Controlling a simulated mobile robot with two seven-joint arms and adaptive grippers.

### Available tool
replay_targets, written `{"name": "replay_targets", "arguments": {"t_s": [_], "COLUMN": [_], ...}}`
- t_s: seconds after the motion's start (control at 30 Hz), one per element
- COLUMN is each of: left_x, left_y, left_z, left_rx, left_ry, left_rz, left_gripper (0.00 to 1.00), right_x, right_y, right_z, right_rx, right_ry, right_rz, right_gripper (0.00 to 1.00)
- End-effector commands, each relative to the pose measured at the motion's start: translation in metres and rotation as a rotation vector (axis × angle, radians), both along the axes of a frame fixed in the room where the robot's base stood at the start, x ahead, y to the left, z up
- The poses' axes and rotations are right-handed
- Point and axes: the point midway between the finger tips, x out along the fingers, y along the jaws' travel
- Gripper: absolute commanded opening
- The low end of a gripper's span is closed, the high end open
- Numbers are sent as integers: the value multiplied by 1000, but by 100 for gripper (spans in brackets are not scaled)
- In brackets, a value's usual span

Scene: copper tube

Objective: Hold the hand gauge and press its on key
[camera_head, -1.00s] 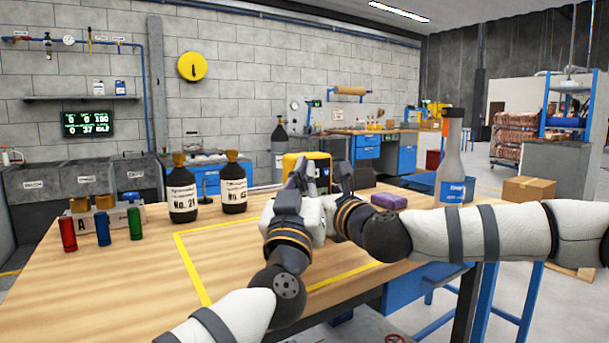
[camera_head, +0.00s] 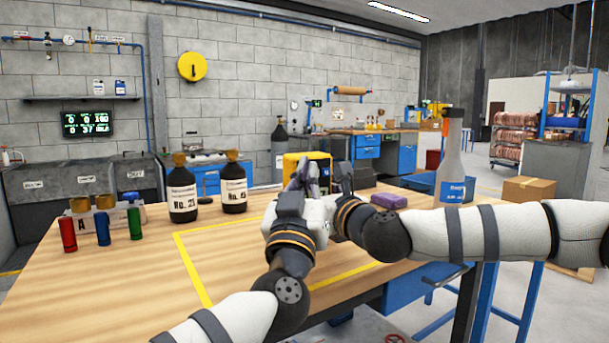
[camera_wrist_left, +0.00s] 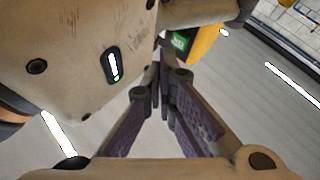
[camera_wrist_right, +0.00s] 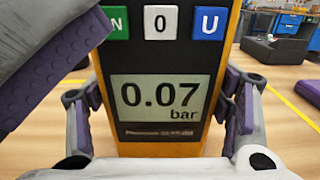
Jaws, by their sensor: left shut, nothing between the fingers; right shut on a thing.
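The hand gauge (camera_wrist_right: 160,95) fills the middle of the right wrist view. It has a yellow body, a dark face and a lit display reading 0.07 bar. Above the display are a green N key (camera_wrist_right: 117,22), a white 0 key (camera_wrist_right: 161,22) and a blue U key (camera_wrist_right: 209,22). My right gripper (camera_head: 340,175) is shut on the gauge, its fingers along both sides. My left gripper (camera_head: 303,170) is shut and empty. Its fingers (camera_wrist_left: 161,82) are close to the green key (camera_wrist_left: 179,41) in the left wrist view; I cannot tell whether they touch.
A yellow body (camera_head: 296,165) shows behind my grippers in the head view, mostly covered. Two dark bottles (camera_head: 183,195) and red, blue and green cylinders (camera_head: 102,228) stand to the left.

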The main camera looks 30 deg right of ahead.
Motion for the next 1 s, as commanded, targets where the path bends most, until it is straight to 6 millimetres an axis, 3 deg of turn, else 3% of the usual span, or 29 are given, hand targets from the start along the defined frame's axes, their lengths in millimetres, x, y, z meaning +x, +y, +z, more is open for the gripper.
{"name": "replay_targets", "arguments": {"t_s": [0.27, 0.7, 1.0], "left_x": [-2, -44, -50], "left_y": [0, -2, -1], "left_z": [0, 0, -1], "left_rx": [0, 0, 1], "left_ry": [-2, -1, 0], "left_rz": [-2, -3, 0], "left_gripper": [0, 0, 0], "right_x": [0, 0, 0], "right_y": [0, 0, 0], "right_z": [-4, -3, -3], "right_rx": [1, 1, 1], "right_ry": [7, 7, 7], "right_rz": [0, 0, 0], "right_gripper": [28, 28, 28]}}
